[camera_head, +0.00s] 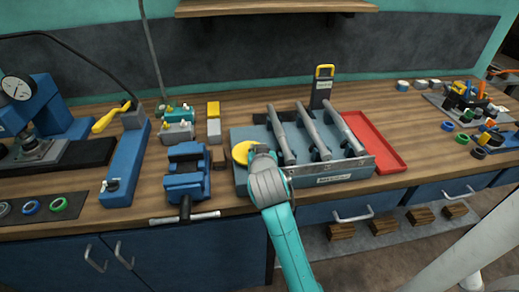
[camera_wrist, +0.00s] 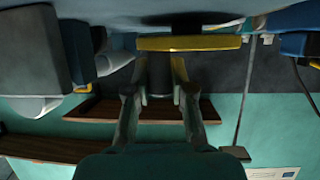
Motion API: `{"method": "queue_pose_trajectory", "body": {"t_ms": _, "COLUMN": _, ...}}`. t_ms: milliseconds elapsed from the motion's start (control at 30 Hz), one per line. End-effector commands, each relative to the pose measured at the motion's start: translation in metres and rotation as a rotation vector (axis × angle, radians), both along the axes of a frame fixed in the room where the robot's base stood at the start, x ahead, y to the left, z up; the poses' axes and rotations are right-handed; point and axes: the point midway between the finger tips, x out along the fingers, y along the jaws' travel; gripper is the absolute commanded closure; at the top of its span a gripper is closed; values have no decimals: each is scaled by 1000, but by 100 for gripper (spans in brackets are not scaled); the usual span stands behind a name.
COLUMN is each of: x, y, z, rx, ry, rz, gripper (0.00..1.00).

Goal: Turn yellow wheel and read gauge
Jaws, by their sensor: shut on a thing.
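The yellow wheel (camera_head: 241,152) sits at the left end of the grey-blue fixture (camera_head: 241,178) on the bench. My gripper (camera_head: 256,150) is at the wheel's right side, and my wrist partly covers it in the head view. In the wrist view the wheel shows as a yellow band (camera_wrist: 188,43), and my gripper (camera_wrist: 160,82) is shut on it with its fingertips at the band. A round white gauge (camera_head: 17,88) with a dark needle is on a blue stand at the far left; its reading is too small to tell.
Grey cylinders (camera_head: 314,132) lie across the fixture right of the wheel. A red tray (camera_head: 374,142) is beyond them. A blue vise (camera_head: 186,176) stands left of the fixture. A blue tool with a yellow lever (camera_head: 110,118) is farther left. Small parts crowd the right end.

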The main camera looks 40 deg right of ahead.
Motion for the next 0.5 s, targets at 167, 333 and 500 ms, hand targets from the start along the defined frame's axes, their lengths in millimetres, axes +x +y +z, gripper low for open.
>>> {"method": "queue_pose_trajectory", "body": {"t_ms": 167, "x": 0, "y": 0, "z": -1, "rx": 1, "ry": 2, "rz": 1, "gripper": 100}}
{"method": "queue_pose_trajectory", "body": {"t_ms": 333, "x": 0, "y": 0, "z": -1, "rx": 1, "ry": 2, "rz": 1, "gripper": 52}}
{"method": "queue_pose_trajectory", "body": {"t_ms": 500, "x": 0, "y": 0, "z": 0, "rx": 0, "ry": 1, "rz": 1, "gripper": 52}}
